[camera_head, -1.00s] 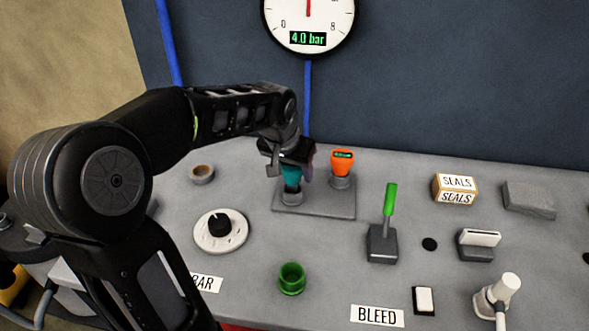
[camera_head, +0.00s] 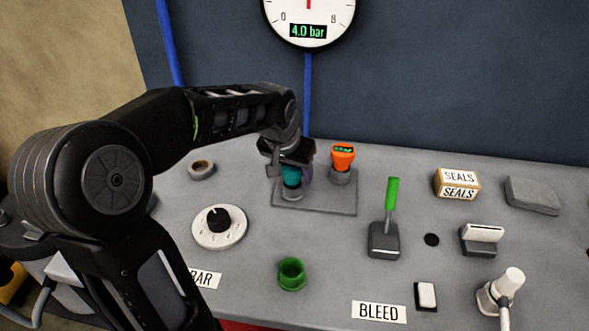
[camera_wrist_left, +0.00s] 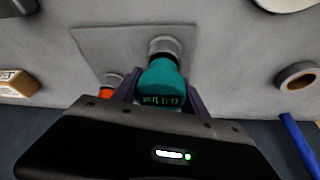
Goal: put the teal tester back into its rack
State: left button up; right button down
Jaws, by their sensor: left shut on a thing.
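The teal tester (camera_head: 291,177) stands at the left socket of the grey rack plate (camera_head: 320,204), beside the orange tester (camera_head: 342,158) in the right socket. My left gripper (camera_head: 292,168) comes down over the teal tester from above and is shut on it. In the left wrist view the teal tester (camera_wrist_left: 162,80) sits between the two fingers, its lit display facing the camera. Its lower end meets the grey socket ring (camera_wrist_left: 165,47); I cannot tell how deep it sits. My right gripper is not in view.
The gauge (camera_head: 309,20) reads 4.0 bar.

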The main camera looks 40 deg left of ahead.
aim_at(290, 167)
pick_arm(q)
jog(key=shift+f, duration=0.25)
jog(key=o, duration=1.5)
jog(key=shift+o, duration=0.2)
jog(key=v, duration=0.6)
jog(key=shift+s+r+b, duration=0.1)
jog(key=shift+r+b, duration=0.3)
jog(key=shift+s+r, duration=0.25)
jog(key=shift+r, duration=0.25)
